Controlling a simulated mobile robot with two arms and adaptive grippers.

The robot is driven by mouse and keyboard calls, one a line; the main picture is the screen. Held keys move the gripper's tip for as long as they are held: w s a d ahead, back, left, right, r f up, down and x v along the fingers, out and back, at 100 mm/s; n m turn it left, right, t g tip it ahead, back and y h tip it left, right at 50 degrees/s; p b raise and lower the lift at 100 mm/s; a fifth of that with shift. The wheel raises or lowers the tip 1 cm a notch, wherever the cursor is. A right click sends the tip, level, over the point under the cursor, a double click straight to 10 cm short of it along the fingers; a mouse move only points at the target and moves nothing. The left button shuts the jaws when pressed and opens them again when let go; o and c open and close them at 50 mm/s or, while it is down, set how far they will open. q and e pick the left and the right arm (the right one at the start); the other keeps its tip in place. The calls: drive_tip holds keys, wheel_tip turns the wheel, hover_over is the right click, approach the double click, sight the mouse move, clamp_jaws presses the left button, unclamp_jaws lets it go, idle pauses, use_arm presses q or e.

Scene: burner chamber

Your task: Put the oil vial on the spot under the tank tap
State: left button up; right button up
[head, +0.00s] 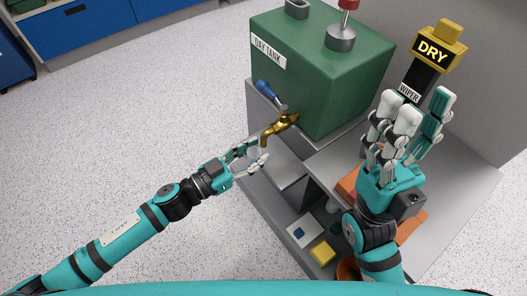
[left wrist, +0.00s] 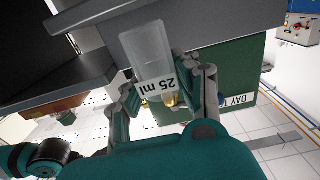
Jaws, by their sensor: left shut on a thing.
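The oil vial (left wrist: 148,60) is a clear container marked "25 ml", seen inverted in the left wrist view. My left gripper (head: 252,158) is shut on it, with a finger on each side. In the head view the vial is small and partly hidden by the fingers. The brass tank tap (head: 280,126) sticks out of the green day tank (head: 325,60), just above and right of my left gripper. A marked spot under the tap cannot be made out; a grey ledge (head: 285,168) lies there. My right gripper (head: 412,108) is raised, fingers spread and open, at the right.
A yellow "DRY" block (head: 439,48) on a black post labelled "WIPER" stands behind my right gripper. A blue-handled lever (head: 268,92) sits beside the tank. A yellow block (head: 322,252) and a white-and-blue item (head: 302,231) lie lower down. The floor at left is clear.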

use_arm(q)
drive_tip(key=x, duration=0.3)
drive_tip(key=shift+b, duration=0.35)
drive_tip(key=shift+f+b, duration=0.7)
drive_tip(key=shift+f, duration=0.2)
drive_tip(key=shift+s+r, duration=0.1)
drive_tip(key=shift+r, duration=0.05)
drive_tip(key=shift+f, duration=0.25)
drive_tip(key=o, duration=0.9)
drive_tip(key=shift+r, duration=0.1)
drive_tip(key=shift+o, duration=0.2)
